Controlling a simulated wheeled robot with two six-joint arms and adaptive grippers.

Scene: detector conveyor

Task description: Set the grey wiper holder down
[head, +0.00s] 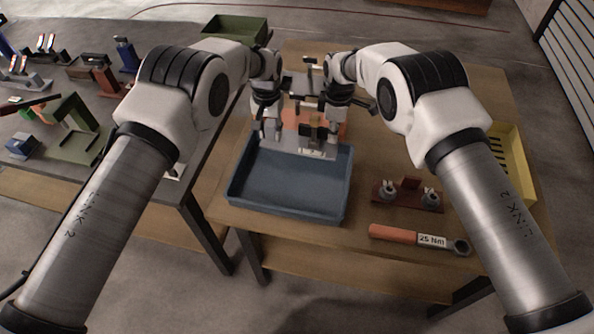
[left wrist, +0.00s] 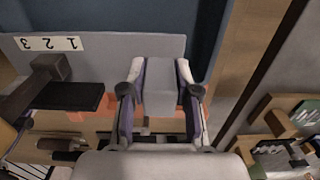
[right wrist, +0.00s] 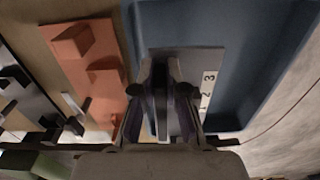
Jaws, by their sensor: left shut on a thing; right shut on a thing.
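The grey wiper holder (head: 291,147) is a flat grey plate with a white 1-2-3 label, in front of me at the far edge of the blue tray (head: 233,192). My left gripper (head: 267,130) is shut on a grey block of the holder, seen up close in the left wrist view (left wrist: 160,88). My right gripper (head: 322,131) is shut on a dark upright part of the holder; the right wrist view shows the plate (right wrist: 207,65) over the blue tray. I cannot tell whether the plate touches the tray. The fingers hide part of the holder.
An orange fixture (right wrist: 90,62) stands right behind the tray. A dark red stand (head: 408,196) and an orange-handled torque wrench (head: 393,234) lie right of the tray. A yellow bin (head: 510,165) is at the far right. The tray's near part is empty.

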